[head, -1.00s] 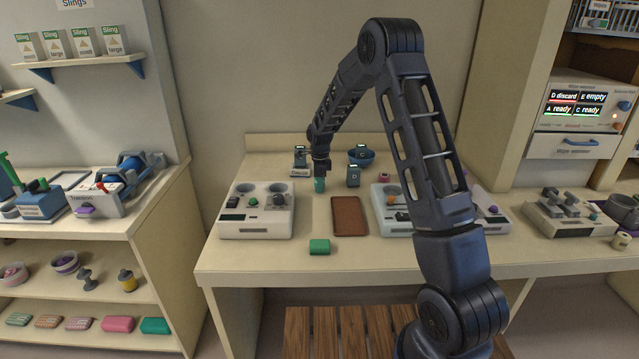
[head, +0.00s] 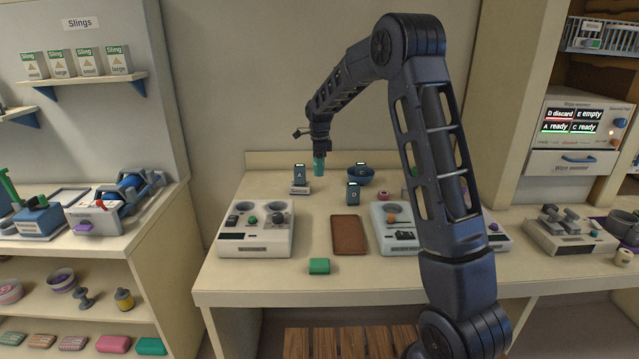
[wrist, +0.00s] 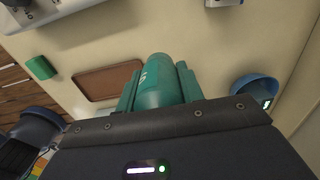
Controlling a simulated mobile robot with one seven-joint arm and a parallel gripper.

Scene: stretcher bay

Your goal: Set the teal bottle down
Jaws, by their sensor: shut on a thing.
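The teal bottle (head: 319,168) is in my gripper (head: 320,154), held above the back part of the table in the head view. In the wrist view the bottle (wrist: 160,80) sits between my gripper's green fingers (wrist: 158,88), which are shut on its sides. Pale marking shows on the bottle; its lower end is clear of the tabletop (head: 300,280). The part nearest the palm is hidden.
A brown tray (head: 348,236) lies in front, between two white devices (head: 256,236) (head: 391,238). Dark container D (head: 352,195), container A (head: 299,172) and a blue bowl (head: 361,179) stand near the bottle. A green block (head: 319,266) lies near the front edge.

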